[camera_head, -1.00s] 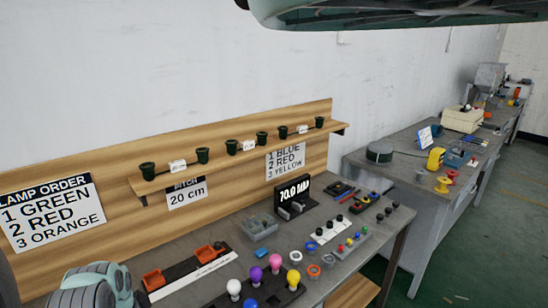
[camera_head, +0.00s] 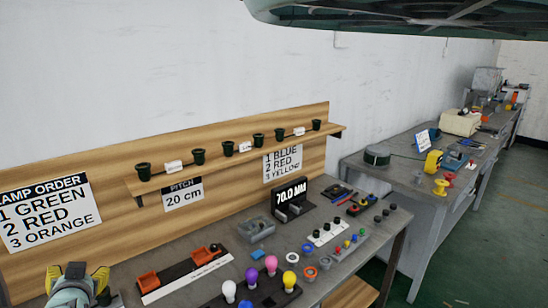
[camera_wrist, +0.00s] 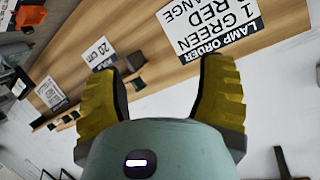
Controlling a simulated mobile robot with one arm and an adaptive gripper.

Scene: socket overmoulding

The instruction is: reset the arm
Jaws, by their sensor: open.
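My gripper (camera_head: 77,272) shows at the lower left edge of the head view, in front of the wooden back panel (camera_head: 230,160) and left of the orange holders on the bench. Its two yellow fingers stand apart and nothing is between them. In the wrist view the gripper (camera_wrist: 160,72) is also open and empty. The back panel and the lamp order sign (camera_wrist: 208,28) appear turned over beyond the fingers. Most of my arm is outside the head view.
The bench holds orange holders (camera_head: 148,281), several coloured bulbs (camera_head: 271,264), a grey bin (camera_head: 262,235) and a black display (camera_head: 290,199). A shelf with several dark sockets (camera_head: 198,156) juts from the panel. A second bench (camera_head: 385,180) stands to the right, beside open floor (camera_head: 500,235).

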